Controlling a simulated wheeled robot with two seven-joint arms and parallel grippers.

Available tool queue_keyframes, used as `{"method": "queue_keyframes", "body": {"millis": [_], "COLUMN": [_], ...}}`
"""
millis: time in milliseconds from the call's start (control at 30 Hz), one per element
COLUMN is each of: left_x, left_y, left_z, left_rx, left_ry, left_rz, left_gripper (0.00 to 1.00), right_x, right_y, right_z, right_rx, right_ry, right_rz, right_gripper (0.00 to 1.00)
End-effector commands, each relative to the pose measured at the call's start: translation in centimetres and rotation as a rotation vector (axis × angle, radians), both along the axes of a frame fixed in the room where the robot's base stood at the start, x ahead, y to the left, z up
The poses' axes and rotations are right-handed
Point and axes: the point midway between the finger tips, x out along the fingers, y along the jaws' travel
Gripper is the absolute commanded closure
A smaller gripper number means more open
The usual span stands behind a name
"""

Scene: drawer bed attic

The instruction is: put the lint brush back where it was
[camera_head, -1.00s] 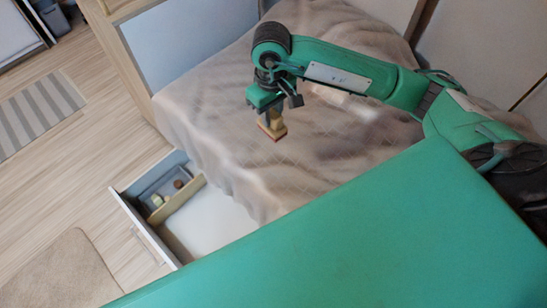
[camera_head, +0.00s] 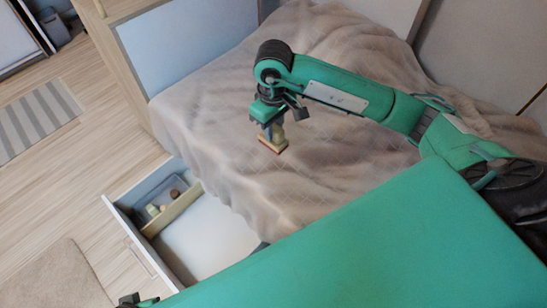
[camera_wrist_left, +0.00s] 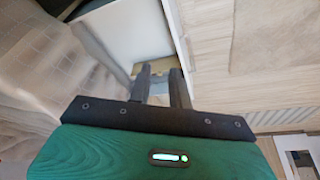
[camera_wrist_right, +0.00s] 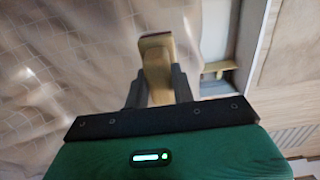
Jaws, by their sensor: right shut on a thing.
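The lint brush (camera_head: 274,143) is a small tan block with a reddish edge, held above the bed. My right gripper (camera_head: 268,124) is shut on it. In the right wrist view the brush (camera_wrist_right: 156,55) stands out from between the fingers (camera_wrist_right: 158,85). My left gripper (camera_head: 130,300) just enters the bottom left of the head view. In the left wrist view its fingers (camera_wrist_left: 160,78) are apart with nothing between them. The drawer (camera_head: 143,245) is pulled out from under the bed. A wooden divider (camera_head: 173,212) separates its white floor from a back compartment.
A grey tray (camera_head: 150,197) with several small items sits in the drawer's back compartment. The drawer's larger white compartment (camera_head: 210,240) looks empty where visible. The bed's beige blanket (camera_head: 220,130) hangs over its side near the drawer. A beige rug (camera_head: 60,275) lies in front.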

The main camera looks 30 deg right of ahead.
Motion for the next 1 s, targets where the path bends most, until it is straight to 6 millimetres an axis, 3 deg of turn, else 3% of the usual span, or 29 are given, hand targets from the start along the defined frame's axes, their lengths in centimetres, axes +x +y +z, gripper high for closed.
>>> {"method": "queue_keyframes", "body": {"millis": [100,300,567,800,1000], "left_x": [-0.1,-0.2,-0.2,-0.2,-0.3], "left_y": [0.0,0.1,0.1,0.1,0.1], "left_z": [0.3,0.7,1.0,1.3,1.7], "left_rx": [-0.001,-0.001,-0.001,-0.001,-0.003], "left_ry": [-0.005,-0.009,-0.013,-0.018,-0.022], "left_rz": [0.0,0.0,0.0,-0.001,0.0], "left_gripper": [0.8,0.8,0.8,0.8,0.8], "right_x": [-0.1,-0.1,0.0,-0.1,0.0], "right_y": [0.0,0.0,0.0,0.0,0.0], "right_z": [-3.4,-7.3,-9.2,-12.6,-12.7], "right_rx": [0.001,0.0,0.001,0.001,0.0], "right_ry": [0.006,0.002,0.001,0.0,-0.002], "right_rz": [-0.002,-0.001,-0.001,0.0,0.001], "right_gripper": [0.96,0.96,0.96,0.96,0.96]}}
